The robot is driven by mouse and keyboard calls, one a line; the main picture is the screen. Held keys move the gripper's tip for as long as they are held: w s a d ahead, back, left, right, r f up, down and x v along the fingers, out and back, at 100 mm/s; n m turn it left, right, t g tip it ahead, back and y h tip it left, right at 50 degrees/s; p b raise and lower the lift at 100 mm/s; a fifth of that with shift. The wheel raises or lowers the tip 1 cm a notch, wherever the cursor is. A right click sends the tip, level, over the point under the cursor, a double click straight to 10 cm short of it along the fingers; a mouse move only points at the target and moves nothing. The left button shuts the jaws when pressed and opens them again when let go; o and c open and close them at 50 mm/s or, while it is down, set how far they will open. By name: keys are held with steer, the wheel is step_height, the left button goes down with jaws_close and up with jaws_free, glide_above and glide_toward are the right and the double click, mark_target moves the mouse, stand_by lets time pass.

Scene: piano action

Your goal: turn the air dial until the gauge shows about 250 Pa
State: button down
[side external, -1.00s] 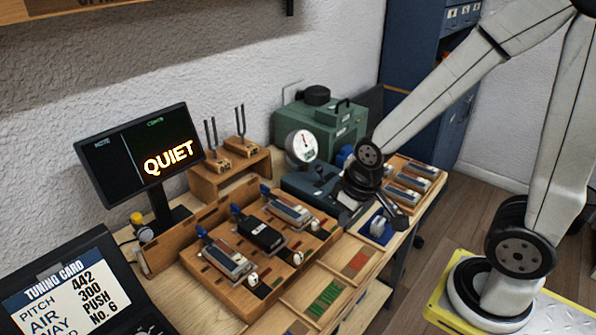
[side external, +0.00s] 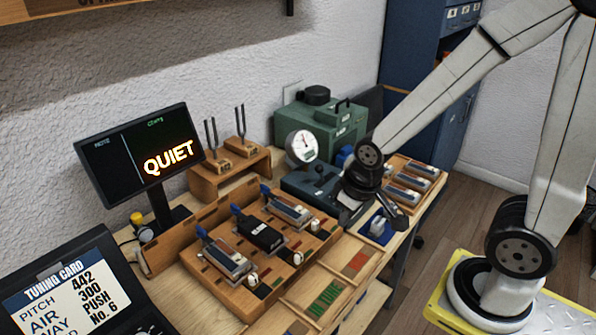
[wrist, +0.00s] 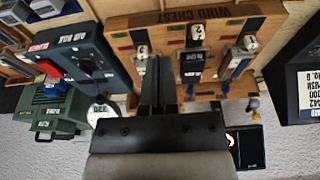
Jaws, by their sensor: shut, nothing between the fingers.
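The round white gauge (side external: 302,147) stands behind the blue-grey box; its needle points roughly upward, and the value is too small to read in the side view. The gauge face also shows in the wrist view (wrist: 101,112), partly hidden by my gripper mount. The blue-grey box (side external: 306,187) carries small dark controls on top, and I cannot tell clearly which is the air dial. The box also shows in the wrist view (wrist: 70,52).
A wooden chest (side external: 262,240) with several blue-handled units stands left of my gripper. A green machine (side external: 322,125) is behind the gauge. Tuning forks (side external: 241,125) stand on a wooden shelf. A screen (side external: 140,155) reads QUIET. The tuning card (side external: 62,285) reads AIR 300.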

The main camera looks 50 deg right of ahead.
stand_by(0.3)
steer(key=c, duration=0.8)
jaws_free()
steer(key=o, duration=0.7)
steer(key=shift+w+d+m, duration=0.35)
steer(key=shift+w+m, duration=0.1)
steer(key=shift+m, duration=0.05)
steer(key=w+d+m+g, duration=0.1)
steer(key=w+d+m, duration=0.2)
steer(key=d+m, duration=0.2)
steer(key=w+d+f+m, duration=0.1)
steer(key=w+d+m, duration=0.3)
steer(key=d+m, duration=0.1)
steer(key=w+d+m+g, duration=0.1)
steer(key=w+d+m, duration=0.2)
steer(key=d+m, duration=0.3)
steer(key=shift+w+d+f+m+g, duration=0.1)
steer(key=shift+w+f+m+g, duration=0.1)
steer(key=shift+f+m+g, duration=0.25)
steer(key=shift+r, duration=0.1)
steer(key=shift+f, duration=3.9)
